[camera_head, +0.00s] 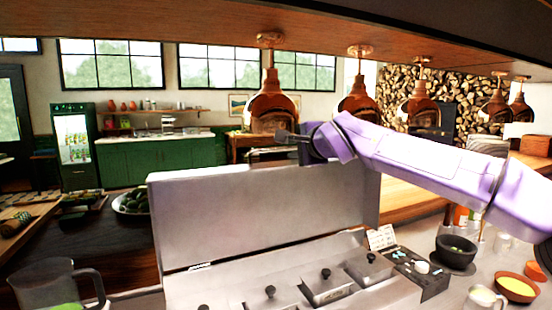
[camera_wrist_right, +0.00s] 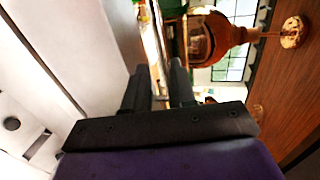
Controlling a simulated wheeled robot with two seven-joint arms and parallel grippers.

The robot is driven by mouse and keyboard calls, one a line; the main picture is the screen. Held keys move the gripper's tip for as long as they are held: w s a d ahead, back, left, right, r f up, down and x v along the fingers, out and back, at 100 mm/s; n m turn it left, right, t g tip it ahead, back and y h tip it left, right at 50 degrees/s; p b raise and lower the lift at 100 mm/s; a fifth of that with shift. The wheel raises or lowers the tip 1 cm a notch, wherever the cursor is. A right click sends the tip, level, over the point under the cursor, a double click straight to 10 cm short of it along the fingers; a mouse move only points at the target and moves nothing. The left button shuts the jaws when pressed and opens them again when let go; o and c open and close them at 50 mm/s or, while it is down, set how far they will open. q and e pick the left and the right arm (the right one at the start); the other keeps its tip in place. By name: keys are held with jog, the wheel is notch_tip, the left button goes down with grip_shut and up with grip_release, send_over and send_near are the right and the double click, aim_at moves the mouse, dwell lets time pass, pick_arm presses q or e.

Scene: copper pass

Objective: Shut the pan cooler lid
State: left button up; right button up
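The pan cooler lid (camera_head: 260,215) is a plain steel panel standing raised and nearly upright at the back of the pan cooler (camera_head: 235,290). Pans with black knobs show in front of it. My right gripper (camera_head: 290,136) is at the top edge of the lid, its purple arm coming in from the right. In the right wrist view the two dark fingers (camera_wrist_right: 157,88) are apart, with the lid's face (camera_wrist_right: 75,45) to their left and its edge running toward the gap. I cannot tell whether they touch it. My left gripper is not in view.
Copper heat lamps (camera_head: 271,105) hang above and behind the lid. A black bowl (camera_head: 456,251), an orange bowl (camera_head: 516,288) and bottles stand at the right. A clear jug (camera_head: 55,285) stands at the left front. A bowl of green vegetables (camera_head: 132,202) is left of the lid.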

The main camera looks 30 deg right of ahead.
aim_at(283, 149)
jog(key=p+x, duration=0.3)
jog(key=x, duration=0.5)
jog(key=shift+w+a+r, duration=0.1)
jog(key=shift+w+r, duration=0.05)
jog(key=shift+w, duration=0.15)
jog(key=shift+w+f, duration=0.2)
jog(key=shift+w, duration=0.2)
jog(key=shift+s, duration=0.1)
